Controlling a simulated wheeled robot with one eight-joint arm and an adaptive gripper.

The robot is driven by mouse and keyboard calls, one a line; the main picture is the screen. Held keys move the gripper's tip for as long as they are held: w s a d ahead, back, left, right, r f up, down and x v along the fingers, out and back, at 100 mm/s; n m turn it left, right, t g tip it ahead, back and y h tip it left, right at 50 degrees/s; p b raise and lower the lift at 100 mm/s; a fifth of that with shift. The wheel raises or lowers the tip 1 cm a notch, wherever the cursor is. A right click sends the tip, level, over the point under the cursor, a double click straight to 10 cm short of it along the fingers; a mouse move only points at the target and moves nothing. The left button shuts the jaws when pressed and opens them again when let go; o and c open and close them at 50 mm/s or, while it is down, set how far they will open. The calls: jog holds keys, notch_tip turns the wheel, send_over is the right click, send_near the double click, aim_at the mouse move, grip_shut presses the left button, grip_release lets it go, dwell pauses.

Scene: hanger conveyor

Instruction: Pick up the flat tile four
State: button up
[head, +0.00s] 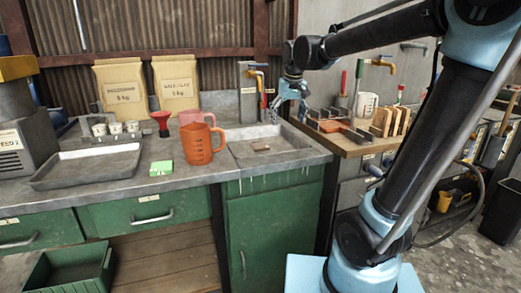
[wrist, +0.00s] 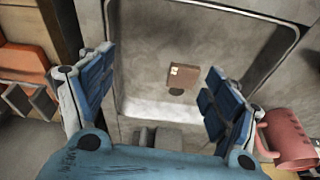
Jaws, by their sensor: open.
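A small flat brown tile (head: 260,146) lies in the grey sink basin (head: 318,153), towards its front left. I take it for the flat tile; no number is readable. In the wrist view the tile (wrist: 183,75) shows between and beyond the finger pads, with a pale mark on its top left and a dark round spot, perhaps the drain, beside it. My gripper (head: 286,104) hangs above the back of the basin, higher than the tile and apart from it. In the wrist view my gripper (wrist: 160,65) is open and empty, its blue-padded fingers wide apart.
An orange jug (head: 199,145) and a pink jug (head: 192,117) stand left of the basin. A tap (head: 258,69) rises behind it. Wooden racks and blocks (head: 388,122) are on the bench to the right.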

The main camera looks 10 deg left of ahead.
jog(key=n, duration=0.1)
send_near(260, 145)
notch_tip(260, 145, down, 3)
jog(key=shift+s+a+r, duration=0.1)
jog(key=shift+s+a, duration=0.05)
jog(key=shift+s, duration=0.05)
jog(key=shift+w+x, duration=0.2)
jog(key=shift+x, duration=1.2)
jog(key=shift+w+x, duration=0.2)
jog(key=shift+x, duration=1.15)
jog(key=shift+r, duration=0.1)
jog(key=c, duration=1.3)
